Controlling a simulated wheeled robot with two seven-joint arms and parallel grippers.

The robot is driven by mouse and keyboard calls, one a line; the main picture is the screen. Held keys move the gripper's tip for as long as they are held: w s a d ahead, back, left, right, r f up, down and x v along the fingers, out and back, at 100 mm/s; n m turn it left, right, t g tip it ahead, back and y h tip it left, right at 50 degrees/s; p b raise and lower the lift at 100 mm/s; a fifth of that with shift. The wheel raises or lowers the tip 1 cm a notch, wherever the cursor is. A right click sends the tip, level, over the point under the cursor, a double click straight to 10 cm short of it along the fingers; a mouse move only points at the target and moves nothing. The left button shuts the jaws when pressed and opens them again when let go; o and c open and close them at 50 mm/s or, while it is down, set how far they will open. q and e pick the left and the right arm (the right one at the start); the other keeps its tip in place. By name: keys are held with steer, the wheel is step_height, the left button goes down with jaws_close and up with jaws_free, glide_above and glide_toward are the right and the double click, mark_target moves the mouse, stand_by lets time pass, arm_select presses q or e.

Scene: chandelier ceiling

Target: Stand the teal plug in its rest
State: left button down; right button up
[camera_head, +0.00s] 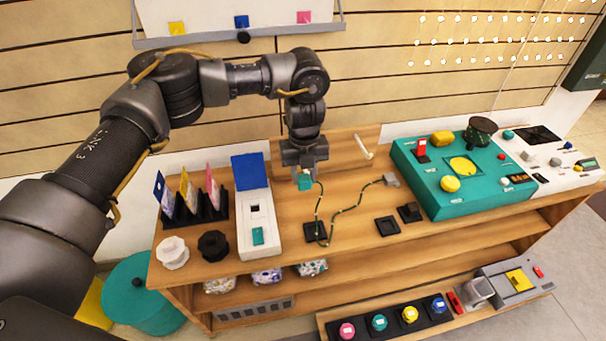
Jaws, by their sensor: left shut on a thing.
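My left gripper (304,170) reaches down over the wooden bench and is shut on the teal plug (305,182), holding it above the bench top. A thin green-and-black cable (318,208) hangs from the plug, loops low in front and runs right to a grey connector (391,180). A black square holder (312,232) sits below the plug near the front edge, with the cable passing over it. A second black square holder (387,226) and a black wedge-shaped block (410,213) stand to the right. I cannot tell which of these is the plug's rest. My right gripper is out of view.
A white box with a raised blue lid (249,172) stands just left of the plug. Farther left is a black rack (205,207) of coloured cards. A teal control panel (455,200) fills the right side. A wooden upright with a pale peg (364,147) stands behind.

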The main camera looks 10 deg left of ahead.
arm_select(q)
steer(key=shift+d, duration=0.1)
